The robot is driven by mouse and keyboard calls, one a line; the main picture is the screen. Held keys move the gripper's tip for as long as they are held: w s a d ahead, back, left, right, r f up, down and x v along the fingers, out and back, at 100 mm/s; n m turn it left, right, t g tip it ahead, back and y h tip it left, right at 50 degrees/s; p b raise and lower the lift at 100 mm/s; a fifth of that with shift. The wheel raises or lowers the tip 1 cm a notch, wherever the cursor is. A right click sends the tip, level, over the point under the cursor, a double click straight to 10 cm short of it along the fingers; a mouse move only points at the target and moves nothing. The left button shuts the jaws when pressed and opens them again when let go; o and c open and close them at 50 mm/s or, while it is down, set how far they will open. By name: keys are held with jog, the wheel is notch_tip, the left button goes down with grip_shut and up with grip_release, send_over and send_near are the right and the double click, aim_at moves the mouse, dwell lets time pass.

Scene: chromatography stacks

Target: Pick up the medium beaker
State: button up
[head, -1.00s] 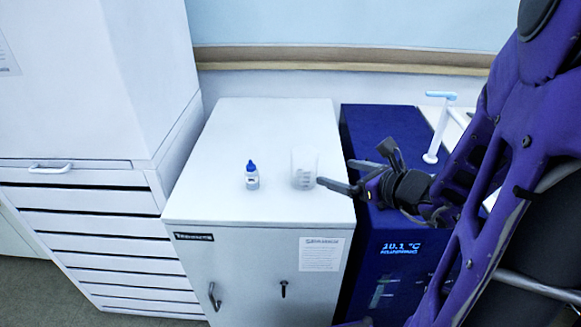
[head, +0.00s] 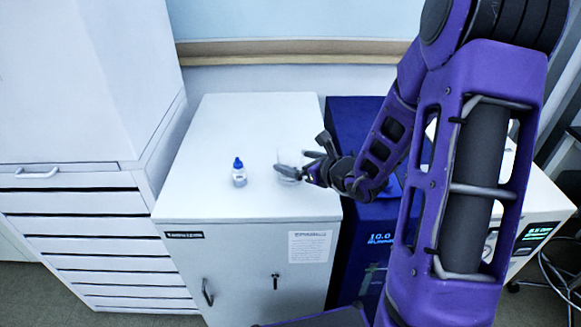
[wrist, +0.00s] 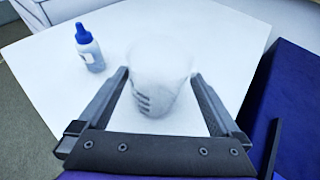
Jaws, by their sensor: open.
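The medium beaker (wrist: 160,80) is clear, with dark graduation marks, and stands upright on the white cabinet top. In the head view the beaker (head: 289,160) is partly hidden behind my gripper (head: 300,168). In the wrist view my gripper (wrist: 160,88) is open, with one finger on each side of the beaker. The fingers reach around its near part, and a gap shows on the left. I cannot tell whether the right finger touches it.
A small bottle with a blue cap (head: 239,174) stands left of the beaker, also in the wrist view (wrist: 90,50). The white cabinet top (head: 220,125) is otherwise clear. A dark blue unit (head: 345,115) stands to the right, and white drawers (head: 75,205) to the left.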

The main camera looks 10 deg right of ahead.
jog(key=x, duration=0.4)
jog(key=shift+s+a+f, duration=0.1)
jog(key=shift+a+f, duration=0.05)
jog(key=shift+f, duration=0.25)
jog(key=shift+w+a+f, duration=0.15)
jog(key=shift+w+a, duration=0.05)
jog(key=shift+w, duration=0.3)
jog(key=c, duration=1.2)
jog(key=shift+o, duration=0.2)
